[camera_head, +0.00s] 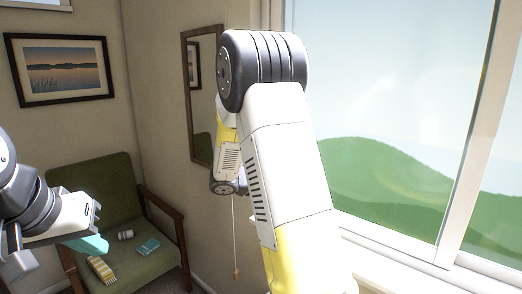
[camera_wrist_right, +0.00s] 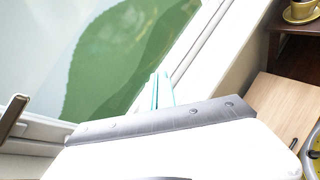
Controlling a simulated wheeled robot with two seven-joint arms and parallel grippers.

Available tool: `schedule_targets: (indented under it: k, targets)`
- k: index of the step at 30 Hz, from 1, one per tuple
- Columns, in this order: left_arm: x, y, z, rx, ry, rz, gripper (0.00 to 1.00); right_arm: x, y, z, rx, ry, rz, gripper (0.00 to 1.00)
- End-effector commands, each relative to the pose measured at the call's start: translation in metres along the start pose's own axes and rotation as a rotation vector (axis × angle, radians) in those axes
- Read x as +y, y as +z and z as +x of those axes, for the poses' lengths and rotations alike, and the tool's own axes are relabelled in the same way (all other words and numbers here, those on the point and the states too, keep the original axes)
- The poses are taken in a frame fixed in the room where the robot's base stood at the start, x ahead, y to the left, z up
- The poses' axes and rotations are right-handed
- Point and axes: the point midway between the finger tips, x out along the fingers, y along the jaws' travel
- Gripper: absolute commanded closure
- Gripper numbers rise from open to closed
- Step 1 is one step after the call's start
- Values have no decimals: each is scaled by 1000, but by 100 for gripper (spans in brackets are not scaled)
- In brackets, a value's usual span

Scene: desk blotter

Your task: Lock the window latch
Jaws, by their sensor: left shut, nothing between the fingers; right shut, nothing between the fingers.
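The window (camera_head: 400,110) fills the right of the head view, with a white upright frame bar (camera_head: 478,150) and green hills behind the glass. My left gripper (camera_head: 88,245) is shut and empty at the lower left, away from the window.
A green armchair (camera_head: 95,190) with small items on its seat stands at the left. A mirror (camera_head: 187,100) and a hanging cord (camera_head: 235,235) are on the wall. In the right wrist view, a wooden surface (camera_wrist_right: 275,100) and a yellow cup (camera_wrist_right: 300,8) are at the right.

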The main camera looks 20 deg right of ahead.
Motion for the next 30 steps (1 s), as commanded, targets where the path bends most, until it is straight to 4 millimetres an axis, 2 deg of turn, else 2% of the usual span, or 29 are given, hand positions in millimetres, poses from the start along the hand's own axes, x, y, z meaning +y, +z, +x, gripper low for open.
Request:
schedule_targets:
  k: [1,3,6,10,13,17,26,30]
  targets:
    - [0,0,0,0,0,0,100,21,-11,-1,-87,88,-89,100]
    - [0,0,0,0,0,0,100,50,-22,-6,-198,207,-193,100]
    - [0,0,0,0,0,0,100,86,-39,-22,-335,363,-315,100]
    - [0,0,0,0,0,0,100,117,-62,-44,-459,514,-423,100]
    - [0,0,0,0,0,0,100,129,-72,-55,-513,580,-467,100]
    - [0,0,0,0,0,0,100,135,-78,-61,-536,612,-486,100]
    - [0,0,0,0,0,0,100,135,-77,-60,-535,610,-485,100]
    - [0,0,0,0,0,0,100,141,-73,-52,-536,607,-484,100]
